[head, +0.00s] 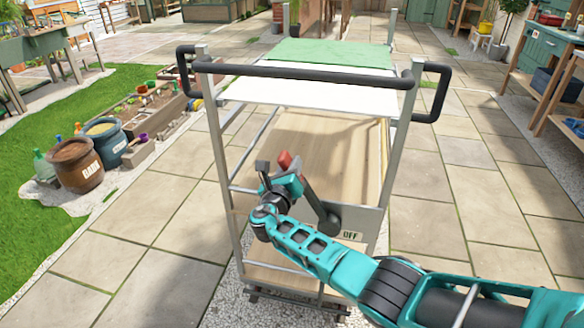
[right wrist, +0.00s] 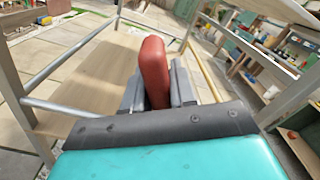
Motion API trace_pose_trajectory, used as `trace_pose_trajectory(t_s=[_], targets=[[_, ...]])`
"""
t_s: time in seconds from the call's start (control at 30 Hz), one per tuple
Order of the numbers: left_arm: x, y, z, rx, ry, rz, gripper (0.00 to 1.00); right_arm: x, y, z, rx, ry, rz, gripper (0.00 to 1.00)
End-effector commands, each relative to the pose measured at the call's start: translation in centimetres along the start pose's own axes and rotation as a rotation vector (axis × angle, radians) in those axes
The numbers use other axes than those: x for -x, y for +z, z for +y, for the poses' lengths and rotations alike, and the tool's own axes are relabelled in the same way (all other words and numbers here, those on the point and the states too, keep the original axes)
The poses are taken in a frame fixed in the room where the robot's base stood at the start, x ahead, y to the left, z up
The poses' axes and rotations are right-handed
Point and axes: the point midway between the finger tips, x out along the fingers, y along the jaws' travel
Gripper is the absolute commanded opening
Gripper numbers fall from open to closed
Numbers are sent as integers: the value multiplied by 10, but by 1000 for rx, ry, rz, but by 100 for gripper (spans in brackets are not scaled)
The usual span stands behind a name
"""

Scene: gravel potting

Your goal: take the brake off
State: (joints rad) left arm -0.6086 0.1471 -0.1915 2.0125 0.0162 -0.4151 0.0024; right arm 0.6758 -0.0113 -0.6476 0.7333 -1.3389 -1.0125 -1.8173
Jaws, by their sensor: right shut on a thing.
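A trolley with a grey metal frame (head: 222,150) and a black push handle (head: 300,72) stands in front of me in the head view. A brake lever with a red grip (head: 285,160) rises from its near lower side, tilted up to the left. A plate marked OFF (head: 350,235) sits low by the lever's foot. My right gripper (head: 276,172) is at the red grip. In the right wrist view the red grip (right wrist: 154,70) stands between my right gripper's fingers (right wrist: 155,92), which are shut on it. My left gripper is not in view.
A green mat (head: 330,53) lies on the trolley's top. Barrels (head: 75,165) and planter beds (head: 140,105) stand on the left. Wooden benches (head: 545,75) stand on the right. The paving (head: 480,200) on both sides of the trolley is clear.

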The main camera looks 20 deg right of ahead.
Motion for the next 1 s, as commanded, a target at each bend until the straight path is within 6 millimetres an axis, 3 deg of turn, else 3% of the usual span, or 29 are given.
trace_pose_trajectory(t_s=[0.13, 0.17, 0.37, 0.73, 1.0], targets=[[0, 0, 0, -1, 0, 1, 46, 2, 0, 3, 6, 9, -2, 0], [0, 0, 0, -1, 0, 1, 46, 2, 0, 3, 6, 9, -2, 27], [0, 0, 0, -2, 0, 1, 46, 2, 0, 3, 4, 8, -1, 46], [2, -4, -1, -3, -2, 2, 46, 9, 1, 1, 2, 7, 0, 47], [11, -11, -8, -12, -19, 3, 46, 63, 2, 0, 2, 10, 1, 47]])
